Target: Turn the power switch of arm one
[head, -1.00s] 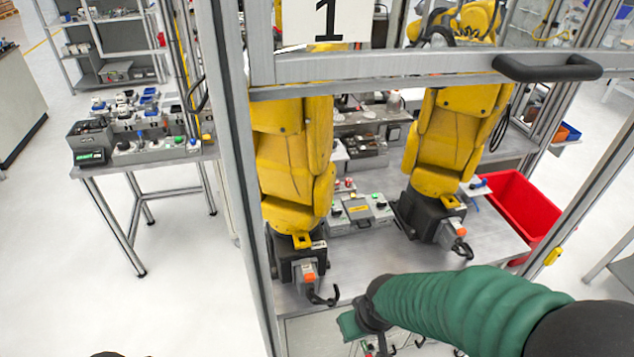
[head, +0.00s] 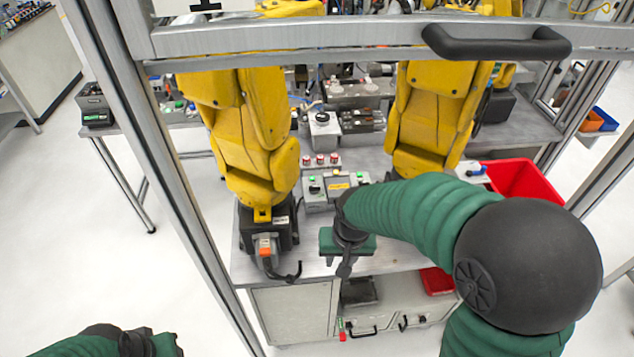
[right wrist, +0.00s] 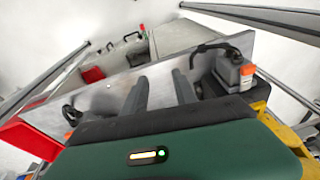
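Two yellow robot arms stand on a metal table, a left one (head: 250,130) and a right one (head: 435,110). I cannot tell which is arm one, and no part is clearly readable as its power switch. The left arm's black base (head: 282,228) carries a grey box with an orange part (head: 265,246) and a black cable. A similar box (right wrist: 235,70) shows in the right wrist view. My right gripper (head: 345,268) is over the table's front edge, right of that base. Its two fingers (right wrist: 158,92) are apart and empty. My left gripper (head: 150,343) is low at the left, its fingers unclear.
A grey control box (head: 334,190) with buttons sits between the yellow arms. A metal frame with a black handle (head: 497,42) crosses above. A red bin (head: 525,180) stands at the right. Cabinet drawers (head: 400,312) lie below the table (head: 395,260).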

